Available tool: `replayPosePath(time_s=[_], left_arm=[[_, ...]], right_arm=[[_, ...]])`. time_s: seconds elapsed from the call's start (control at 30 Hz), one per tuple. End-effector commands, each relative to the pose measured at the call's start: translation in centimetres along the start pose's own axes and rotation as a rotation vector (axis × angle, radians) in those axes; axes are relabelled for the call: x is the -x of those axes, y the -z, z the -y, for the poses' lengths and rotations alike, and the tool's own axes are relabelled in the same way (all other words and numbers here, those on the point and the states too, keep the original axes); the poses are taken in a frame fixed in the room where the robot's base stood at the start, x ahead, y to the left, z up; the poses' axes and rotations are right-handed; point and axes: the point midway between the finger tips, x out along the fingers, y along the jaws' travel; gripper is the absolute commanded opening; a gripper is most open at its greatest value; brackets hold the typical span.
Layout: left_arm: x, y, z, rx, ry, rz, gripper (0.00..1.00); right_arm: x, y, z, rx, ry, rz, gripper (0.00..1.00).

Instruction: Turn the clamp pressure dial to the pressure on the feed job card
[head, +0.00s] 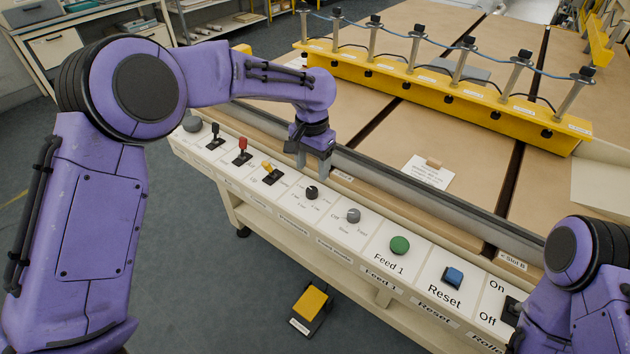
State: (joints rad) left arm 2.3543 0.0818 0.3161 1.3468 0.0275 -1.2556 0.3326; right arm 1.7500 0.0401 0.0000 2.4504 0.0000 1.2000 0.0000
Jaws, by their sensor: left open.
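My left gripper (311,168) is open and empty, pointing down over the back edge of the control panel. It is just behind a black dial (311,192) and looks apart from it. A grey dial (353,215) sits to the right of the black one.
The panel (380,263) also carries black, red and yellow levers (268,172) to the left, and a green Feed 1 button (400,245) and blue Reset button (453,277) to the right. A yellow clamp bar (440,92) spans behind. A yellow pedal (311,302) is on the floor.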

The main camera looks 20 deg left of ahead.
Motion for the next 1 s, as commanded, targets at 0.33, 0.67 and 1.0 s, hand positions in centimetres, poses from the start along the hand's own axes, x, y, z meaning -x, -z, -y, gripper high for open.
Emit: replayPosePath(time_s=[0.33,0.67,1.0], left_arm=[[-6.7,0.0,-0.1,0.0,-0.001,0.001,0.6],[-7.4,0.1,-0.2,-0.003,0.0,-0.001,0.6],[-7.3,0.1,-0.1,-0.001,0.0,-0.001,0.04]], right_arm=[[0.2,0.1,0.0,0.0,0.0,0.0,0.43],[0.2,0.1,0.0,0.0,0.0,0.0,0.43],[0.3,0.1,0.0,0.0,0.0,0.0,0.43]])
